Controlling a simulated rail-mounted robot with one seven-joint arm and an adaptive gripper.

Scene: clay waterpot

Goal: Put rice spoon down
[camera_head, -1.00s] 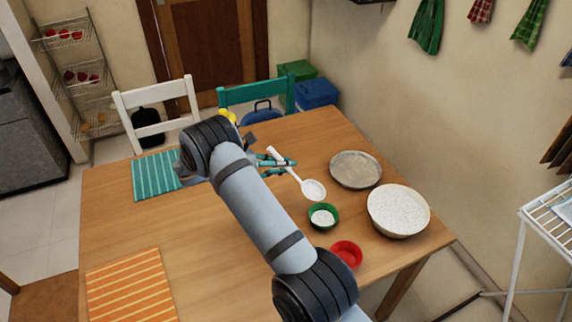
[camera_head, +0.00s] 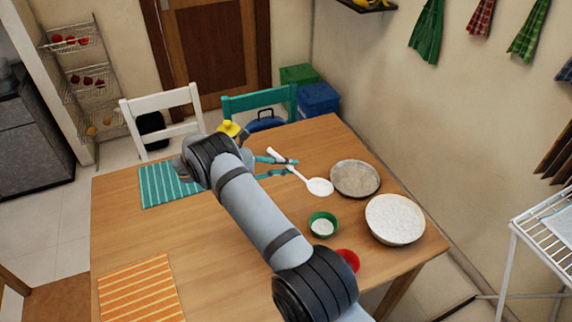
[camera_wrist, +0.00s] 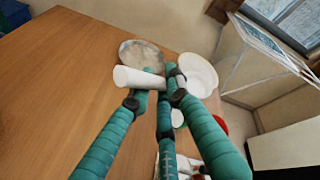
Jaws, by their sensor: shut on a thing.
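The white rice spoon (camera_head: 319,187) has its scoop end pointing right, just left of the grey plate (camera_head: 355,178). My gripper (camera_head: 287,166), with teal fingers, is shut on the spoon's handle over the far part of the table (camera_head: 215,255). In the wrist view the thick white handle (camera_wrist: 137,78) lies across the fingertips (camera_wrist: 162,85), and the fingers hide the scoop. I cannot tell how high the spoon is above the table.
A white bowl full of rice (camera_head: 395,219), a green bowl with rice (camera_head: 322,226) and a red bowl (camera_head: 347,260) stand near the right edge. Striped teal (camera_head: 165,184) and orange (camera_head: 140,292) mats lie left. Bare wood lies between.

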